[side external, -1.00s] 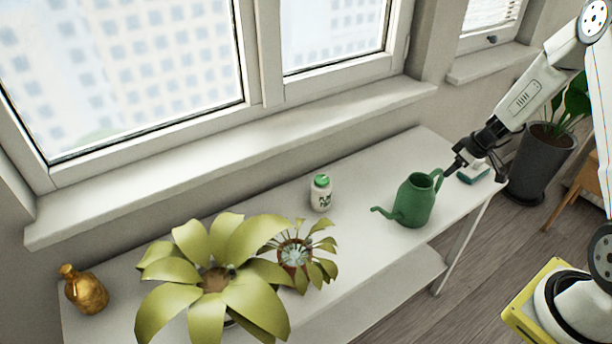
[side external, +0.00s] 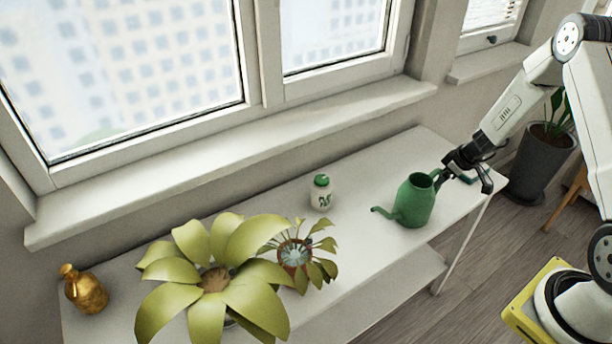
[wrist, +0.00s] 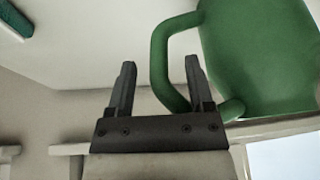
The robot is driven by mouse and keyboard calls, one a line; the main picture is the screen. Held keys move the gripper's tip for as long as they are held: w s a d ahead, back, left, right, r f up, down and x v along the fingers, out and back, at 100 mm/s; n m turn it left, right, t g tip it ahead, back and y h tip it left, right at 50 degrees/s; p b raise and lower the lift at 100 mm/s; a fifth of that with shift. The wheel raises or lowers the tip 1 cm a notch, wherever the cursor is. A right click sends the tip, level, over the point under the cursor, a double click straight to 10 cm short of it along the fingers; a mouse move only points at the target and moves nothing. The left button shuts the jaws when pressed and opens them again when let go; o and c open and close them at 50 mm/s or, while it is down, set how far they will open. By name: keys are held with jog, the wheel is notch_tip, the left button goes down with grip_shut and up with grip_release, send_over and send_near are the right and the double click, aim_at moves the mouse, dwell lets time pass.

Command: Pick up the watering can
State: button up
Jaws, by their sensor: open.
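The green watering can (side external: 414,203) stands upright on the white shelf table (side external: 375,178), its spout pointing left and its handle on the right. My gripper (side external: 450,183) is at the handle side of the can. In the wrist view, my gripper (wrist: 160,85) is open, and the curved handle (wrist: 163,62) of the watering can (wrist: 262,50) passes between the two fingers, nearer the right one. I cannot tell whether a finger touches the handle. In the side view my gripper hides part of the handle.
Further left are a small plant (side external: 294,255), a large leafy plant (side external: 215,280) and a gold bottle (side external: 85,290). A teal-edged object shows in the wrist view (wrist: 14,18). A dark planter (side external: 540,163) stands on the floor.

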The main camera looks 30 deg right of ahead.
jog(key=shift+c, duration=0.2)
grip_shut()
dwell(1.4)
